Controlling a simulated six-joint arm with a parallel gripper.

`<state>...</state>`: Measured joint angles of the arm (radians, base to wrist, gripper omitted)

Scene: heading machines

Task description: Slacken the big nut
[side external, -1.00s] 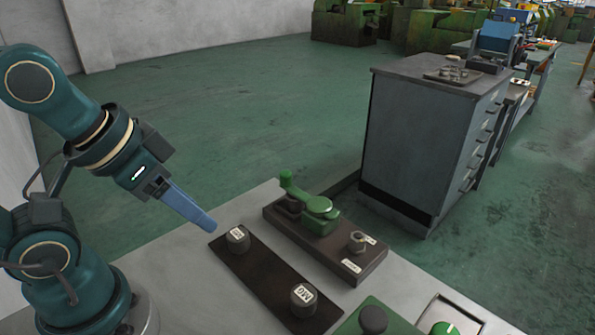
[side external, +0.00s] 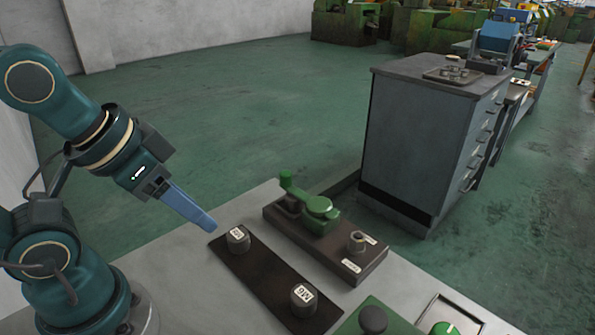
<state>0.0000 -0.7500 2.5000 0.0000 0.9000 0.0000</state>
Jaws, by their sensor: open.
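A dark plate (side external: 268,274) on the grey bench carries two dark caps with white labels. The cap nearer my arm (side external: 238,240) has a label too small to read for sure. The other cap (side external: 303,300), at the plate's near end, looks a little larger. A metal nut-like fitting (side external: 357,241) stands on a dark block (side external: 330,247) with small white tags beside it. I cannot tell for sure which piece is the big nut. My gripper (side external: 207,226), with blue fingers, is open and empty. It hangs tilted just left of the nearer cap, apart from it.
A green crank-like clamp (side external: 317,212) sits on the block behind the plate. A green base with a dark knob (side external: 373,319) and a framed green dial (side external: 444,328) are at the front right. A grey drawer cabinet (side external: 420,140) stands beyond the bench. The bench's left part is clear.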

